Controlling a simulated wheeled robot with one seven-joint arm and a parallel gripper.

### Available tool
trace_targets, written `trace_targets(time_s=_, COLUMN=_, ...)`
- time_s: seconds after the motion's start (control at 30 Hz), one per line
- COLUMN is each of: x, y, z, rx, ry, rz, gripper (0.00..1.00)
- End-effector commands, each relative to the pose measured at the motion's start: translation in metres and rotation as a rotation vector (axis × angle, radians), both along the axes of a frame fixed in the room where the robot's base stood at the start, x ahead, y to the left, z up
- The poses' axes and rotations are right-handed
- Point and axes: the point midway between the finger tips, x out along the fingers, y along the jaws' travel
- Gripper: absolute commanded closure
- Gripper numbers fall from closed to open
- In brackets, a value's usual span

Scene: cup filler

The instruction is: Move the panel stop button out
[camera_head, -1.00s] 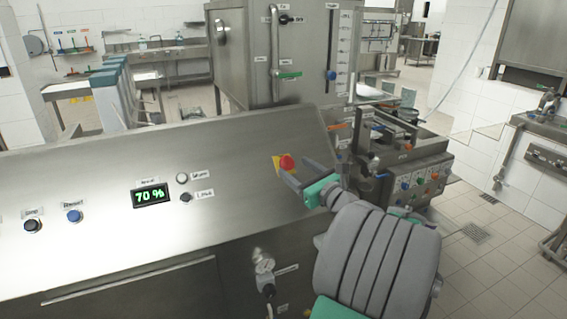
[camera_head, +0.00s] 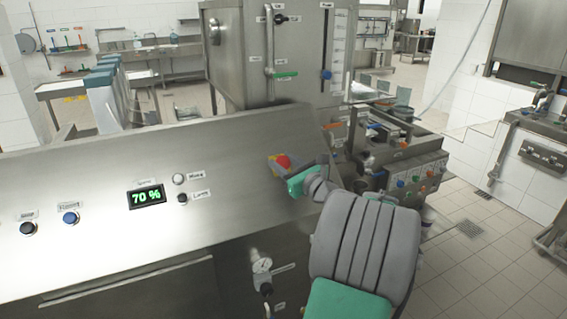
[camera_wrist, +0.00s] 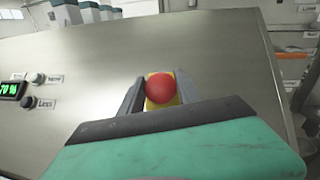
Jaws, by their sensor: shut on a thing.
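The panel stop button (camera_head: 284,161) is a red round knob on a yellow base, at the right end of the sloped steel panel (camera_head: 100,185). In the wrist view the red knob (camera_wrist: 161,88) sits between the two grey fingers of my gripper (camera_wrist: 158,92), with yellow showing around it. My gripper (camera_head: 287,166) is at the button in the head view and is shut on it. The green gripper body hides part of the button's base. How far the button stands out from the panel cannot be told.
A 70% display (camera_head: 146,196), two small knobs, a blue button (camera_head: 70,218) and a black button (camera_head: 28,228) are on the panel's left part. A steel cabinet (camera_head: 236,60) stands behind. A lower unit with coloured knobs (camera_head: 402,183) stands to the right.

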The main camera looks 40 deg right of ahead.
Motion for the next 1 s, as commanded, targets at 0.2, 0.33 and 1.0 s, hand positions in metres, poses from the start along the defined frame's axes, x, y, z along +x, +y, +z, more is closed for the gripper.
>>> trace_targets(time_s=0.2, x=0.000, y=0.000, z=0.000, rx=0.000, ry=0.000, rz=0.000, gripper=0.92)
trace_targets(time_s=0.33, x=0.000, y=0.000, z=0.000, rx=0.000, ry=0.001, rz=0.000, gripper=1.00)
trace_targets(time_s=1.0, x=-0.007, y=0.001, z=0.012, rx=0.000, ry=0.002, rz=-0.001, gripper=1.00)
